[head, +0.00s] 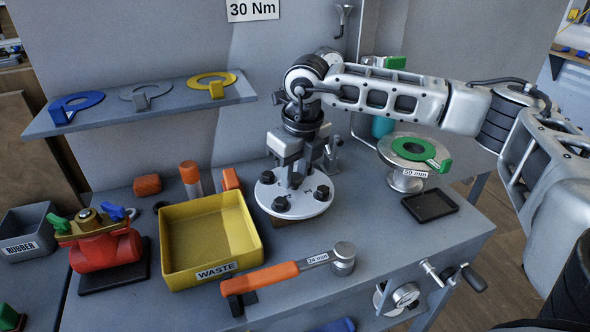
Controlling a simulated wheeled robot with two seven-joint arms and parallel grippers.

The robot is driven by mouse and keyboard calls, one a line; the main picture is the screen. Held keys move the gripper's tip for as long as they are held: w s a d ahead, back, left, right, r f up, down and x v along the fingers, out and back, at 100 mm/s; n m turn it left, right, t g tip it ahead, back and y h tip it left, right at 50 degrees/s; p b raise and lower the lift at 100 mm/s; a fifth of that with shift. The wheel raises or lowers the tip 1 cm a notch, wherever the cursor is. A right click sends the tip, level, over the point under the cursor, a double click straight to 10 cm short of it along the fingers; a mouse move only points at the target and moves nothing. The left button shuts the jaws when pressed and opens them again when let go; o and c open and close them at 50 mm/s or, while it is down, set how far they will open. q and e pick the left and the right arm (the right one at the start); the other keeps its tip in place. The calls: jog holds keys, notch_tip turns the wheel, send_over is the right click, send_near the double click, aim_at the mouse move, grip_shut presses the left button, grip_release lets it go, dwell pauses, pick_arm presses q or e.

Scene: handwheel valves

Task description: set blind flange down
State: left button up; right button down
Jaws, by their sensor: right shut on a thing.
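The blind flange (302,208) is a pale round plate with several black bolt heads around its rim. It is near the middle of the bench, just right of the yellow waste tray. My right gripper (296,174) reaches down from above and is shut on the middle of the flange. The flange looks nearly level. A small brown piece (287,222) shows under its front edge, and I cannot tell whether the flange rests on it or hangs just above. My left gripper is not in view.
A yellow WASTE tray (208,270) and an orange-handled 24 mm hammer-like tool (262,277) lie close by. A red valve (104,250) stands left. A 50 mm spool with a green ring (407,178) and a black tray (430,205) are right. A shelf (140,113) holds rings.

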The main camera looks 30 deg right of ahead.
aim_at(301, 193)
jog(key=c, duration=1.1)
grip_release()
notch_tip(301, 193, up, 12)
jog(key=s, duration=0.2)
jog(key=shift+b, duration=0.35)
jog(key=shift+d, duration=0.1)
